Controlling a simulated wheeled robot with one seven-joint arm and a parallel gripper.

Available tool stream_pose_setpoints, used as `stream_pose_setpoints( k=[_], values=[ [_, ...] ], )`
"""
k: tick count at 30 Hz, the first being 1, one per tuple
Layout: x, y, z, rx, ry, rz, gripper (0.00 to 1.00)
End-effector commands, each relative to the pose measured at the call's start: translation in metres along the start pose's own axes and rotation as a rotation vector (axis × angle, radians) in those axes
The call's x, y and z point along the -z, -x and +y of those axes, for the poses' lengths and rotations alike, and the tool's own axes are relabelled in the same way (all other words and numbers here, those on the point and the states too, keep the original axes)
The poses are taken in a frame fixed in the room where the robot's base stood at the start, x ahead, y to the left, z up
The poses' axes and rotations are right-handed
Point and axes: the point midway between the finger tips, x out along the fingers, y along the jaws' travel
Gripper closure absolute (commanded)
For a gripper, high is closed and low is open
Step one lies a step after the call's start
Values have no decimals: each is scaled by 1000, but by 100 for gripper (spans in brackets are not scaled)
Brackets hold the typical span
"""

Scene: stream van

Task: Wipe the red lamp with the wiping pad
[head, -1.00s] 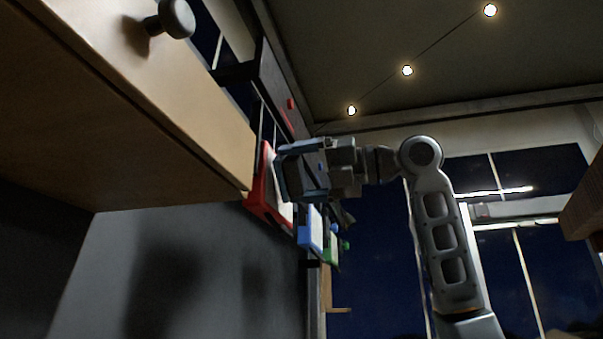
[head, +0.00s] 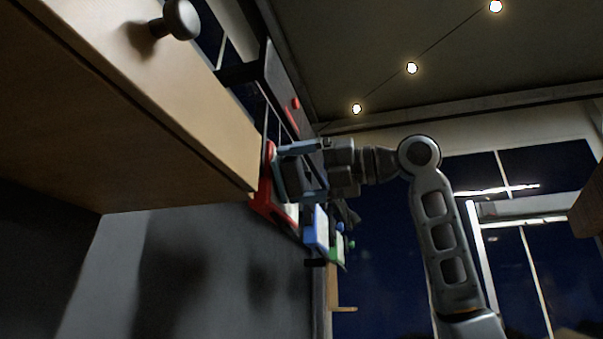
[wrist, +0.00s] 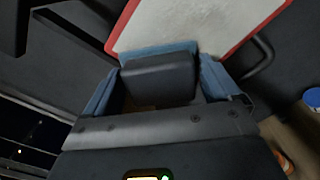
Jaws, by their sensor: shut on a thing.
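The red lamp (head: 264,200) is a red-framed box with a pale face, mounted on the dark wall. Its white face (wrist: 185,25) and red rim fill the top of the wrist view. My gripper (head: 287,172) is in front of the lamp, overlapping its upper right part in the head view. In the wrist view its blue-tipped fingers (wrist: 158,75) are shut on a dark grey block, the wiping pad (wrist: 160,78). The pad's far edge lies at the lower edge of the white face. Whether they touch cannot be told.
A blue lamp (head: 320,230) and a green lamp (head: 338,248) follow beyond the red one along the wall. A wooden cabinet (head: 170,110) with a round knob juts out at left, close to the red lamp. A dark panel with a red button (head: 295,103) is above.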

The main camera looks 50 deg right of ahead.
Motion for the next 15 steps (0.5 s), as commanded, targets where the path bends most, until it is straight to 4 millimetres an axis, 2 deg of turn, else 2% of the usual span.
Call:
stream_pose_setpoints(
  k=[15],
  values=[
    [-1,-7,-1,1,0,-1,35]
  ],
)
